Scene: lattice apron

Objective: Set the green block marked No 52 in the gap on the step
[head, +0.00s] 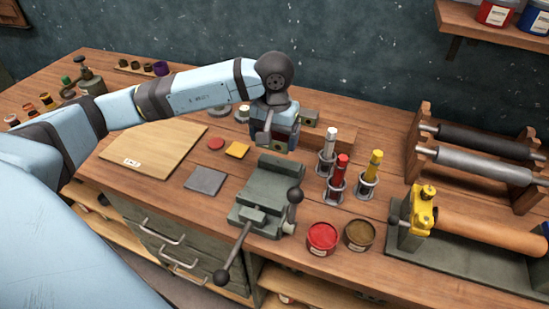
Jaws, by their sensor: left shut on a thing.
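My left gripper (275,141) hangs down over the back middle of the bench, behind the grey-green vise. It is shut on a small green block (279,147), which shows only as a small patch between the fingers. I cannot read its marking. A brown wooden step (328,140) lies just behind and to the right of the gripper, with a small grey-green piece (309,116) at its back. The gripper hides the left part of the step, and I cannot make out the gap. My right gripper is not in view.
The vise (270,188) with its ball-ended handles stands in front of the gripper. To the right are white, red (337,177) and yellow (370,168) upright tubes in holders, two open tins (322,237) and rollers (480,165). A board (155,150) lies left.

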